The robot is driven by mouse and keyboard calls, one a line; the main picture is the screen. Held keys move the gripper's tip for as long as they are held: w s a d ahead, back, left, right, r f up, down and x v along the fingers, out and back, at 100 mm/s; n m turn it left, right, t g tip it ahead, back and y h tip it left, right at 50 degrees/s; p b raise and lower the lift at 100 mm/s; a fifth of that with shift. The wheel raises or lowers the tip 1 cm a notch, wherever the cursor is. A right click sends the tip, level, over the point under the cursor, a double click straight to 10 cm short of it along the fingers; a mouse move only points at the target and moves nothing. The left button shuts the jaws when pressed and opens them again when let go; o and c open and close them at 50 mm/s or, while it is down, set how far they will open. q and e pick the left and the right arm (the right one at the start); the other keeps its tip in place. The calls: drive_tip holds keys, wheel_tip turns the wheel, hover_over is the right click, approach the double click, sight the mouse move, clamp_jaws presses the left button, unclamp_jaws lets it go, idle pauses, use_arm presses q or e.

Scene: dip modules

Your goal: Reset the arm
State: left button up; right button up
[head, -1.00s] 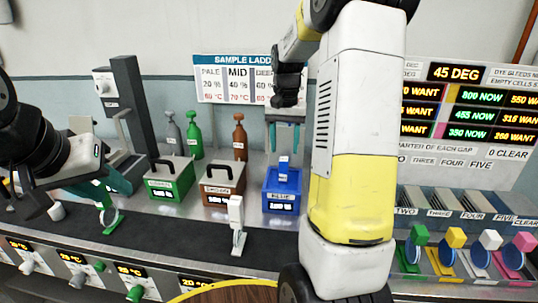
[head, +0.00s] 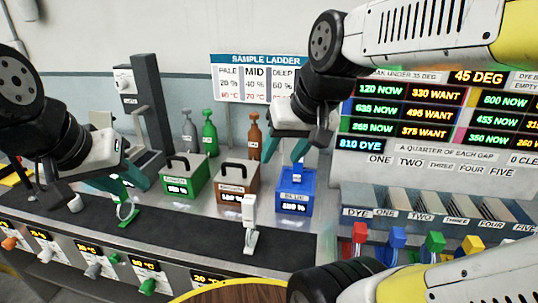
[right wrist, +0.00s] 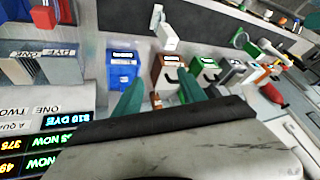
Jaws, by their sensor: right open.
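My right gripper (head: 285,152) hangs on the right of the head view, its two teal fingers apart with nothing between them. In the picture its fingers overlap the top of the blue box (head: 294,192); I cannot tell the height between them. The right wrist view also shows these fingers (right wrist: 158,95) spread and empty. My left gripper (head: 125,186) is on the left, pointing down and right, its teal fingers apart. A green stand with a ring (head: 126,212) shows just below its fingers, and I cannot tell whether they touch.
A green box (head: 184,190) and a brown box (head: 231,196) with black handles stand left of the blue box. A white upright piece (head: 250,225) stands on the dark mat. Coloured-topped levers (head: 398,238) line the right side. Bottles (head: 209,133) stand behind.

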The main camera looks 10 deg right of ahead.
drive_tip(key=shift+s+a+f+n+t, duration=0.15)
drive_tip(key=shift+s+a+f, duration=0.1)
drive_tip(key=shift+s, duration=0.3)
drive_tip(key=shift+s+a+f+n+t, duration=0.15)
drive_tip(key=shift+s+a, duration=0.05)
drive_tip(key=shift+s, duration=0.35)
